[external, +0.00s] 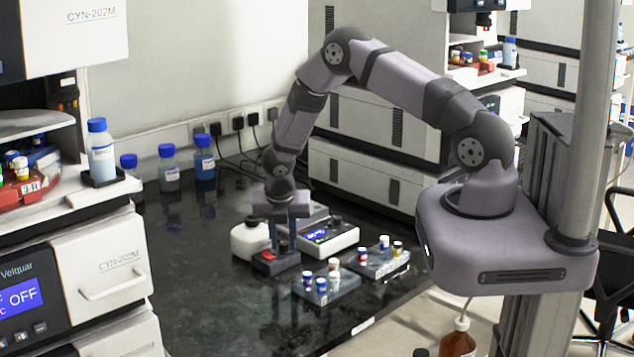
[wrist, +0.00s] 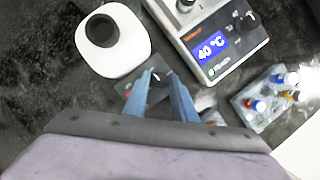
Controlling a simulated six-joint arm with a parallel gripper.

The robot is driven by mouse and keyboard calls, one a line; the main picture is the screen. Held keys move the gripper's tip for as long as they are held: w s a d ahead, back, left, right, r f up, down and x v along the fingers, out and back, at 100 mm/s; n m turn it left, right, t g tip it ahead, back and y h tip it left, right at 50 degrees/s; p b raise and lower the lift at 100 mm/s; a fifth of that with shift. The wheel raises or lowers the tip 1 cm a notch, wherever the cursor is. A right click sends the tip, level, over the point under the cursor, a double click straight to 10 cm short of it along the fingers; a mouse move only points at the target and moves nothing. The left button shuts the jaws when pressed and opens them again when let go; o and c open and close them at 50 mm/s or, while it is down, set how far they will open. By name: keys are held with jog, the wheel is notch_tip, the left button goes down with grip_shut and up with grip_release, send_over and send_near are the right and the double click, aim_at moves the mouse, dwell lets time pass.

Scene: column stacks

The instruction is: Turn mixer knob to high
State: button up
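The mixer is, as far as I can tell, the small unit with a white rounded body (external: 250,240) and a dark front block (external: 277,263) bearing a red panel. In the wrist view its white body (wrist: 128,52) has a black round cup on top, and its dark front panel (wrist: 128,84) lies below. My gripper (external: 282,245) points down over the dark block. Its two fingers (wrist: 158,76) show apart in the wrist view, with their tips over the panel. The knob is mostly hidden at the fingertips, and contact with it cannot be made out.
A white heater (external: 332,236) with a blue screen reading 40 °C (wrist: 210,46) stands close on the right. Clear racks (external: 340,283) with small capped vials stand at the front right. Blue-capped bottles (external: 168,170) stand at the back left. The black bench is clear at the front left.

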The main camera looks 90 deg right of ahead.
grip_shut()
jog(key=shift+m, duration=0.3)
jog(key=m+b, duration=0.1)
jog(key=m+g+b, duration=0.1)
jog(key=m, duration=0.1)
jog(key=shift+w+f, duration=0.15)
jog(key=shift+w, duration=0.05)
jog(key=m+g+b, duration=0.1)
jog(key=m+b, duration=0.1)
jog(key=m+g+y+b, duration=0.1)
jog(key=m, duration=0.1)
jog(key=shift+w+d+f+m+b, duration=0.1)
jog(key=shift+m+b, duration=0.3)
jog(key=m+y+b, duration=0.1)
jog(key=m+b, duration=0.1)
jog(key=m+g+b, duration=0.1)
jog(key=m+b, duration=0.1)
jog(key=m, duration=0.1)
jog(key=shift+d+y, duration=0.15)
jog(key=shift+y, duration=0.25)
jog(key=shift+d+r+m+g+y+b, duration=0.15)
jog(key=shift+m+y+b, duration=0.35)
jog(key=shift+m, duration=0.6)
jog(key=shift+r+m+g+y+b, duration=0.15)
jog(key=shift+m+y+b, duration=0.15)
jog(key=shift+m+b, duration=0.6)
jog(key=shift+m, duration=0.4)
